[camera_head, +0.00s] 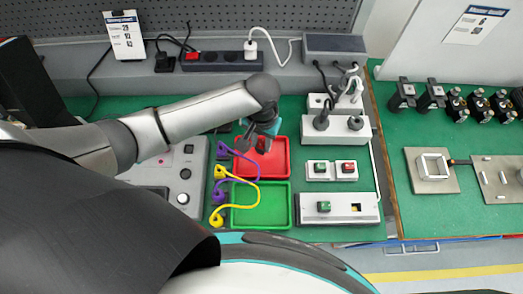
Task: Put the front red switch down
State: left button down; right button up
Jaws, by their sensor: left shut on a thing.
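My left gripper (262,138) comes in from the left and points down over the back part of the red tray (273,173). It is shut on a small red switch (263,147), mostly hidden by the fingers; I cannot tell whether the switch touches the tray floor. The front white box (338,217) at the right holds a green switch (323,206) and shows an open dark and yellow slot (356,207). The box behind it holds a green switch (320,168) and a red switch (348,168). My right gripper is out of view.
A green tray (262,222) stands in front of the red one. Yellow and purple cables (219,195) lie along their left side, partly across the green tray. A grey control panel (185,178) is further left. White socket boxes with plugs (333,128) stand behind right.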

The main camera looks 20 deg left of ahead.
aim_at(261, 151)
pick_arm(q)
jog(key=shift+f+b, duration=0.6)
jog(key=shift+f, duration=1.85)
jog(key=shift+f, duration=0.2)
jog(key=c, duration=0.6)
grip_release()
notch_tip(261, 151, up, 12)
jog(key=p, duration=0.3)
jog(key=shift+f, duration=0.15)
jog(key=shift+r, duration=0.4)
